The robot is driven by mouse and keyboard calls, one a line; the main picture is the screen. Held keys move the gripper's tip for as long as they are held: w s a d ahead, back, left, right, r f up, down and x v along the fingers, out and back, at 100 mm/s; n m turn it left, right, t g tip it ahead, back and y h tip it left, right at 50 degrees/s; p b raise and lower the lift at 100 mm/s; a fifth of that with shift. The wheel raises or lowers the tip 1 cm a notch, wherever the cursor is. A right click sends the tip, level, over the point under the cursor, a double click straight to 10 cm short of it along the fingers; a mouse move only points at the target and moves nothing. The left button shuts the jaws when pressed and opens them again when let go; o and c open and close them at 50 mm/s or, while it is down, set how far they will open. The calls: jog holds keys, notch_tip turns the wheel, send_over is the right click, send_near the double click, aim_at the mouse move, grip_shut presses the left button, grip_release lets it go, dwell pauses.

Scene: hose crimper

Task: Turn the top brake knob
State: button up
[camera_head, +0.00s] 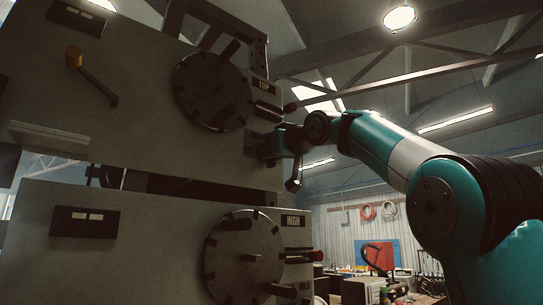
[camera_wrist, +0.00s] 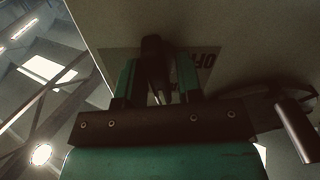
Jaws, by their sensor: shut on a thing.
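The knob (camera_wrist: 153,52) is a dark, narrow piece on the pale machine face in the wrist view. It sits between the two green fingers of my gripper (camera_wrist: 157,75), which is shut on it. A label with the letters "OFF" (camera_wrist: 207,60) shows partly beside the right finger. In the head view, my gripper (camera_head: 271,149) is at the right edge of the upper machine panel (camera_head: 140,80), below the "TOP" label. The knob itself cannot be made out there behind the gripper.
A large dark dial with handles (camera_head: 213,92) and a red-tipped lever (camera_head: 290,107) are close above my gripper. A lower panel has another dial (camera_head: 243,258) and a red knob (camera_head: 315,255). A cluttered workbench (camera_head: 360,290) stands behind.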

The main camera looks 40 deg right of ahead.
jog(key=shift+a+n+b, duration=0.1)
jog(key=shift+n+b, duration=0.25)
jog(key=shift+n, duration=1.45)
jog(key=o, duration=0.6)
jog(key=shift+s, duration=0.15)
jog(key=s+b, duration=0.1)
jog(key=s, duration=1.6)
jog(key=shift+d+b, duration=0.3)
jog(key=shift+s, duration=0.1)
